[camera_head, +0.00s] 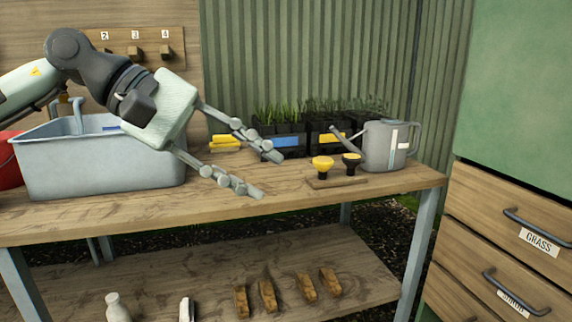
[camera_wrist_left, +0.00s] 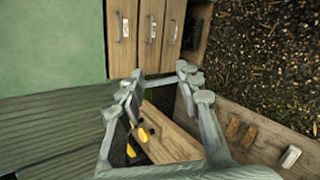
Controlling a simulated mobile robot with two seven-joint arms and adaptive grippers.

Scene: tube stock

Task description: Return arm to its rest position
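My left arm comes in from the left over the wooden bench (camera_head: 120,217). My left gripper (camera_head: 270,175) is open, with its two fingers spread and nothing between them. My right gripper is in neither view.
Black plant trays (camera_head: 290,128) and a grey watering can (camera_head: 380,145) stand at the back right. A green cabinet with wooden drawers (camera_head: 510,218) is at the right. Yellow blocks (camera_head: 226,142) lie near the basin. The bench's front strip is clear.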

